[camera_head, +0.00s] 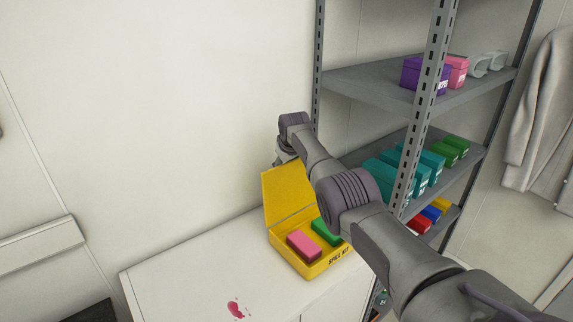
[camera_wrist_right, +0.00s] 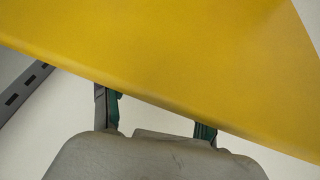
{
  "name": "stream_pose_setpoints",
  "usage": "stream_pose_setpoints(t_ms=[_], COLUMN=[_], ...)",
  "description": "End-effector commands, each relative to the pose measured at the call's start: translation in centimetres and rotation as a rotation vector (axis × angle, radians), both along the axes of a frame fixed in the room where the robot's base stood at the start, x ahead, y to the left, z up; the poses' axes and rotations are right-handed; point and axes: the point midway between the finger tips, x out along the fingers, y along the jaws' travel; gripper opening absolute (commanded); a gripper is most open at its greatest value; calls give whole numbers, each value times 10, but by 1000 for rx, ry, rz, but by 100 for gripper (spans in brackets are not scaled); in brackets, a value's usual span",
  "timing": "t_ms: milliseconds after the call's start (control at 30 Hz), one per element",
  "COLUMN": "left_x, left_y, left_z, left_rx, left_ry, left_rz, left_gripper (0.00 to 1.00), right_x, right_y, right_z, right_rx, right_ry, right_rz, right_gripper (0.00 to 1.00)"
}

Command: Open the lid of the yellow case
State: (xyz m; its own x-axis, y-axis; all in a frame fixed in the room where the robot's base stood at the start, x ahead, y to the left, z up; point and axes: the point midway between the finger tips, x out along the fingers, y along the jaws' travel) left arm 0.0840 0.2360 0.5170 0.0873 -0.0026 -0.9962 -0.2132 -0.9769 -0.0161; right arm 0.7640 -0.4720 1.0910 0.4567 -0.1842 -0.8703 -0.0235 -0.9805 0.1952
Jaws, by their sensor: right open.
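The yellow case (camera_head: 312,268) stands on the white cabinet top with "SPILL KIT" on its front. Its lid (camera_head: 287,190) stands raised, roughly upright, at the back of the case. Inside lie a pink block (camera_head: 303,246) and a green block (camera_head: 325,232). My right arm passes over the case's right side, and its gripper (camera_head: 281,160) is behind the lid's upper edge, partly hidden. In the right wrist view the lid (camera_wrist_right: 190,60) fills the upper part. The open right gripper's fingers (camera_wrist_right: 158,115) reach to the lid's edge; their tips are hidden behind it. My left gripper is not in view.
The white cabinet top (camera_head: 190,275) is mostly clear, with a red stain (camera_head: 235,309) near the front. A grey metal shelf (camera_head: 375,88) with several coloured boxes stands close on the right. A grey coat (camera_head: 540,120) hangs at the far right.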

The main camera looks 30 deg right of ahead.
Motion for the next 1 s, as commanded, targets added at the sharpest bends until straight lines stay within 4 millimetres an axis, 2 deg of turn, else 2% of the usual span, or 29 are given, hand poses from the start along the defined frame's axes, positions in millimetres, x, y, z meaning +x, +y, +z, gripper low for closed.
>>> stream_pose_setpoints(t_ms=[267, 567, 1000], left_x=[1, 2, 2], left_y=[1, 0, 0], left_z=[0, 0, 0], left_rx=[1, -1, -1], left_ry=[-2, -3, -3], left_rz=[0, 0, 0], left_gripper=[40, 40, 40], right_x=[0, -11, -44], right_y=[-1, 4, 18], right_z=[4, 24, 89], right_rx=[-2, -3, -2], right_ry=[-3, -4, -4], right_rz=[0, 0, 1], right_gripper=[60, 60, 60])
